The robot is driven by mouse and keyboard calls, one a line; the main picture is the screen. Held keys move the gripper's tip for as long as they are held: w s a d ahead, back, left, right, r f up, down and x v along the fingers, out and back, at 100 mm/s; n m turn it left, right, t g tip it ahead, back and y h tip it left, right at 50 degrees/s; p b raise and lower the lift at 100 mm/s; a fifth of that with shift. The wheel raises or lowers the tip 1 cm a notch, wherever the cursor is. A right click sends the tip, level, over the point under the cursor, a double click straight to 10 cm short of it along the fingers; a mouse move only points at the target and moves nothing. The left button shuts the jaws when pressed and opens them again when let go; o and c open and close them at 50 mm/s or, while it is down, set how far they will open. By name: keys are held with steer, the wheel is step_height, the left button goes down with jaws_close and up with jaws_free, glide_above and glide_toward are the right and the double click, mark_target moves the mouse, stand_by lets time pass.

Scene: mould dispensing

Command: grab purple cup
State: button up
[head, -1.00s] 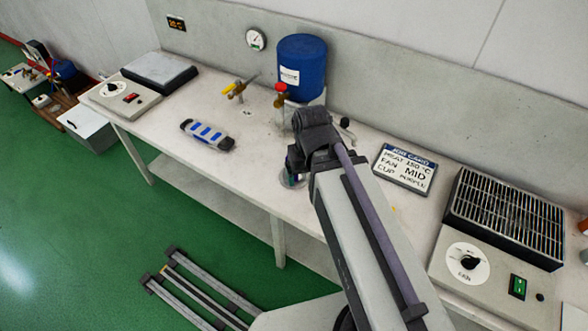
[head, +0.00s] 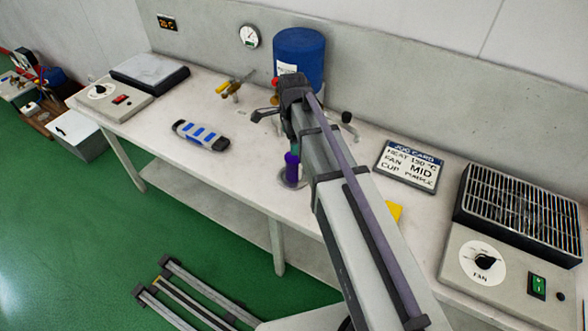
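The purple cup (head: 292,168) stands upright on a round metallic base (head: 283,181) near the front edge of the bench. My forearm covers part of its right side. My gripper (head: 264,113) is up and behind the cup, in front of the blue drum, apart from the cup. Only a dark finger-like part sticks out to the left of my wrist. The rest of the gripper is hidden by my arm, so its opening does not show.
A blue drum (head: 299,57) stands behind my wrist. A yellow-handled valve (head: 232,86), a blue-striped device (head: 201,136), a job card (head: 410,165) reading "CUP PURPLE", a yellow object (head: 394,212) and a grilled fan unit (head: 510,215) are on the bench (head: 240,180).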

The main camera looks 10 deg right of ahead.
mark_target(293, 162)
step_height(293, 162, down, 11)
steer(key=b, duration=1.1)
steer(key=shift+f, duration=0.2)
steer(key=shift+r, duration=0.35)
steer(key=c, duration=1.1)
